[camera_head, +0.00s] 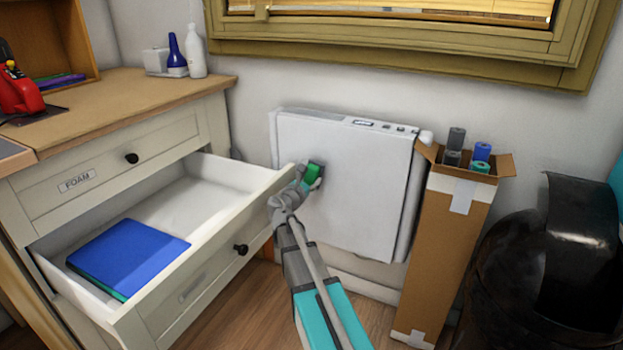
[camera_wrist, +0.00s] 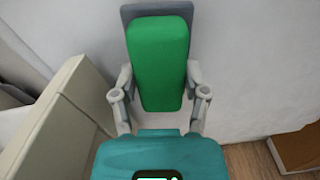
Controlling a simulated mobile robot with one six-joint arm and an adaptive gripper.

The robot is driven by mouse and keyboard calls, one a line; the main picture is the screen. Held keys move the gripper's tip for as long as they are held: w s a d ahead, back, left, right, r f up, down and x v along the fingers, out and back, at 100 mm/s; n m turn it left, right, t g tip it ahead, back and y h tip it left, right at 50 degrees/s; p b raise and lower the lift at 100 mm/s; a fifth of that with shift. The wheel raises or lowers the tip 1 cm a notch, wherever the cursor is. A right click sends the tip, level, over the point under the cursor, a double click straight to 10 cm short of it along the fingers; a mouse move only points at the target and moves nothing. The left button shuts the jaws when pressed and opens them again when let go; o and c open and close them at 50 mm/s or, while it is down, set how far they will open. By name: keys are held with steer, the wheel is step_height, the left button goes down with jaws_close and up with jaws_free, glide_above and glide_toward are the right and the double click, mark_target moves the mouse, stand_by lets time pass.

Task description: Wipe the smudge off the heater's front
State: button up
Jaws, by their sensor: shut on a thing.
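The white heater (camera_head: 345,190) hangs on the wall below the window. My gripper (camera_head: 306,179) is at the left part of its front, shut on a green sponge-like block (camera_head: 313,174). In the wrist view the green block (camera_wrist: 158,62) stands between the two fingers of my gripper (camera_wrist: 159,76). A dark grey flat shape (camera_wrist: 157,10) shows behind the block; I cannot tell if it is the block's backing or a mark. The block is at or very near the heater's front; contact is not clear. No separate smudge can be made out.
An open drawer (camera_head: 200,240) with blue sheets (camera_head: 128,255) juts out left of my arm, close to the gripper. A cardboard box (camera_head: 445,250) with several rolls stands right of the heater. A black bin (camera_head: 540,270) is at the far right.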

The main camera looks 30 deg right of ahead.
steer(key=shift+v, duration=2.35)
steer(key=shift+v, duration=1.45)
steer(key=shift+r, duration=0.15)
